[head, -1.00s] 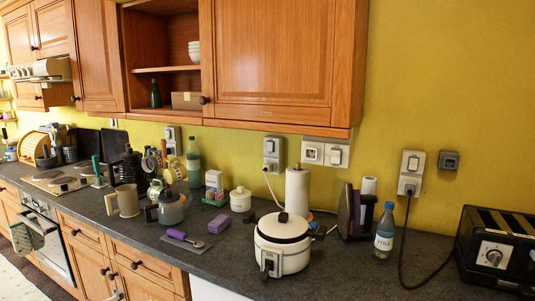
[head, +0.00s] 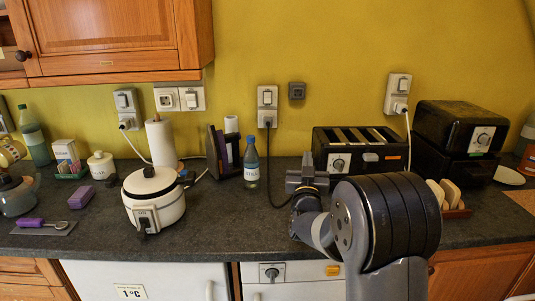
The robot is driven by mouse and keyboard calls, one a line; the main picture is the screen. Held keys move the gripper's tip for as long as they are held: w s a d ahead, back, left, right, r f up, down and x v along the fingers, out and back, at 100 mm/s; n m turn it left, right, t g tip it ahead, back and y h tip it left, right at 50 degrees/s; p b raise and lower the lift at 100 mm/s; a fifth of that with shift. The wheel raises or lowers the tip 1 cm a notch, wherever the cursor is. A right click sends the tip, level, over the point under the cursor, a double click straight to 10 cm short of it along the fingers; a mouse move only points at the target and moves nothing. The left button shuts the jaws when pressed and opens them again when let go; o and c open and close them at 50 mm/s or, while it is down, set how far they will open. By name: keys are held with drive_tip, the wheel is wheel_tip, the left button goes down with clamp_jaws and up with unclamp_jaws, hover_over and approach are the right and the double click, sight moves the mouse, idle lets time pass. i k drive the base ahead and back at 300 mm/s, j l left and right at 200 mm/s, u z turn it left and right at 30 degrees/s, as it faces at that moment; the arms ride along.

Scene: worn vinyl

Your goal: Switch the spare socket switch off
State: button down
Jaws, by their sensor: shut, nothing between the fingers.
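Several wall sockets with switches run along the yellow wall; I cannot read which is labelled spare. A white double plate has an empty socket (head: 167,99) with a rocker switch (head: 192,98) beside it, and no plug in it. Switched sockets with cords plugged in are at the left (head: 126,105), middle (head: 267,104) and right (head: 398,93). The rocker positions are too small to tell. My gripper (head: 307,164) is shut and empty, over the back of the counter, below the sockets and apart from them.
The rice cooker (head: 154,200), paper roll (head: 161,142), dark rack (head: 221,152) and bottle (head: 251,162) stand below the sockets. A toaster (head: 355,146) stands right of my gripper. Cupboards (head: 115,35) overhang at upper left.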

sight(122, 100)
drive_tip(key=j+u, duration=0.4)
drive_tip(key=i+j+u, duration=0.15)
drive_tip(key=u, duration=0.2)
drive_tip(key=i+j+u, duration=0.15)
drive_tip(key=j+u, duration=0.25)
drive_tip(key=i+j+u, duration=0.15)
drive_tip(key=u, duration=0.25)
drive_tip(key=i+j+z, duration=0.15)
drive_tip(key=i+j, duration=0.25)
drive_tip(key=i+z, duration=0.35)
drive_tip(key=i+j+z, duration=0.15)
drive_tip(key=z, duration=0.2)
drive_tip(key=i+j+z, duration=0.3)
drive_tip(key=i+l, duration=0.05)
drive_tip(key=i, duration=0.05)
